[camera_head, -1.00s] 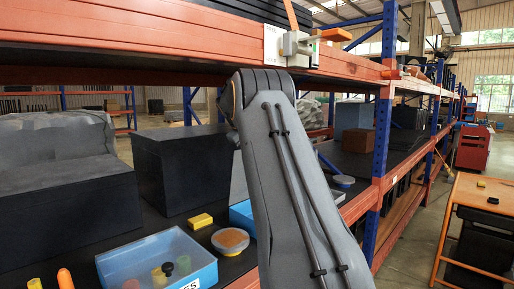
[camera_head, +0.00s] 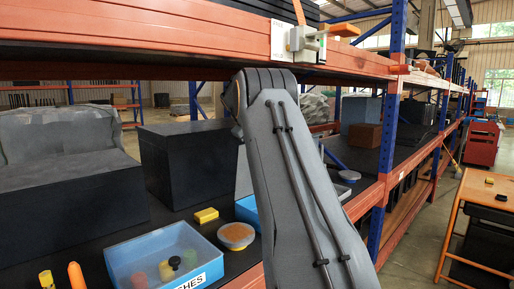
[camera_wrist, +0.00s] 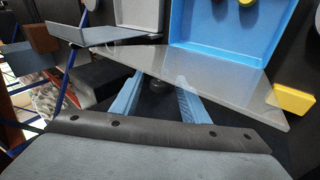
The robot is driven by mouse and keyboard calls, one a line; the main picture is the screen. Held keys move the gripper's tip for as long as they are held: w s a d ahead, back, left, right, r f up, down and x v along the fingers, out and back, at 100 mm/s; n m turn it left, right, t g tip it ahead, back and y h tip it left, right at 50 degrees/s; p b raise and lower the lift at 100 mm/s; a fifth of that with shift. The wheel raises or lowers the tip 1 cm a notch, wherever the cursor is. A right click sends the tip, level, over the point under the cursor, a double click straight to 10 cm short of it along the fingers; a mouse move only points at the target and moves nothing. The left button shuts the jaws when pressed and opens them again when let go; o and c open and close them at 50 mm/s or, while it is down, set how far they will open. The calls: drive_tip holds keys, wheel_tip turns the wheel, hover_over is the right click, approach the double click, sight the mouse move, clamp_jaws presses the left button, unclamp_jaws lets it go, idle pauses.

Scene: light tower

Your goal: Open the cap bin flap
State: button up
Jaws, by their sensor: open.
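In the wrist view, my gripper (camera_wrist: 160,80) is open, with its two blue fingers apart. The fingertips are at the near edge of a translucent grey flap (camera_wrist: 200,75); I cannot tell whether they touch it. The flap slants across the front of a blue bin (camera_wrist: 225,25), which has dark and yellow round pieces at its far end. In the head view, a blue bin (camera_head: 127,262) with a partly legible white label holds several coloured pieces. Another blue bin (camera_head: 246,208) is mostly hidden behind my arm. My gripper is hidden there.
A yellow block (camera_head: 206,215) and a round orange-topped container (camera_head: 236,236) are on the dark shelf. A large black box (camera_head: 187,165) stands behind them. An orange shelf beam (camera_head: 130,48) crosses above. A blue upright (camera_head: 387,150) stands right of my arm.

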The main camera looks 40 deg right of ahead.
wheel_tip(320, 180, up, 9)
drive_tip(key=shift+s+d+r+b, duration=0.1)
drive_tip(key=shift+d+b, duration=0.05)
drive_tip(key=shift+b, duration=0.8)
drive_tip(key=shift+r, duration=0.45)
drive_tip(key=shift+f, duration=0.1)
